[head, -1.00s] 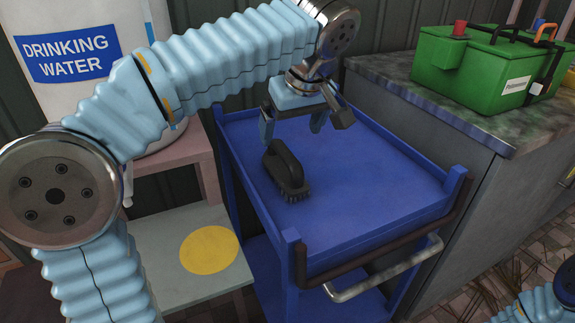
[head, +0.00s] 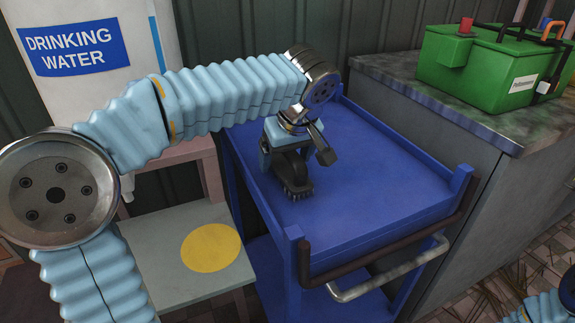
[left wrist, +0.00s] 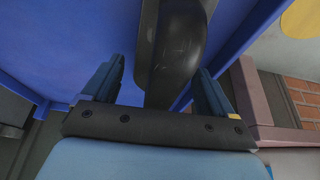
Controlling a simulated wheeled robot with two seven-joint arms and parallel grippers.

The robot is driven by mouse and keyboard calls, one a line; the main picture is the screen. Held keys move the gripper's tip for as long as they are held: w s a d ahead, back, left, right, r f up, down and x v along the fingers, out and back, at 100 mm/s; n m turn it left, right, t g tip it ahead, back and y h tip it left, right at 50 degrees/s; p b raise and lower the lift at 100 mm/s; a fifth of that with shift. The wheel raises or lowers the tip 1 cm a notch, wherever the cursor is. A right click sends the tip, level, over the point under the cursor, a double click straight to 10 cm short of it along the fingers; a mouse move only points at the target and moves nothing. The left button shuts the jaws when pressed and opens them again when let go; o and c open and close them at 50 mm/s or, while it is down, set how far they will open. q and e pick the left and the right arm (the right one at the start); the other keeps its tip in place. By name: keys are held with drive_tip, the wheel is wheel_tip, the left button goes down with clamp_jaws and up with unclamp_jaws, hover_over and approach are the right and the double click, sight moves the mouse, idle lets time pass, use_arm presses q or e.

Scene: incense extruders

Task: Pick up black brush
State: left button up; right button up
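The black brush (head: 294,174) rests bristles down on the top of the blue cart (head: 375,190). My left gripper (head: 287,160) is lowered over the brush and hides part of its handle in the head view. In the left wrist view the brush (left wrist: 178,50) lies between the two fingers of my left gripper (left wrist: 158,88). The fingers are apart, with a visible gap on each side of the brush. Only a piece of my right arm shows at the lower right corner of the head view; its gripper is out of frame.
A white drinking water container (head: 95,70) stands on a pinkish stand at the left. A shelf with a yellow disc (head: 210,248) is beside the cart. Green boxes (head: 490,70) sit on a grey counter (head: 440,95) at the right. The cart's right half is clear.

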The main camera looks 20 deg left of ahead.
use_arm(q)
drive_tip(key=shift+r, duration=0.1)
drive_tip(key=c, duration=1.1)
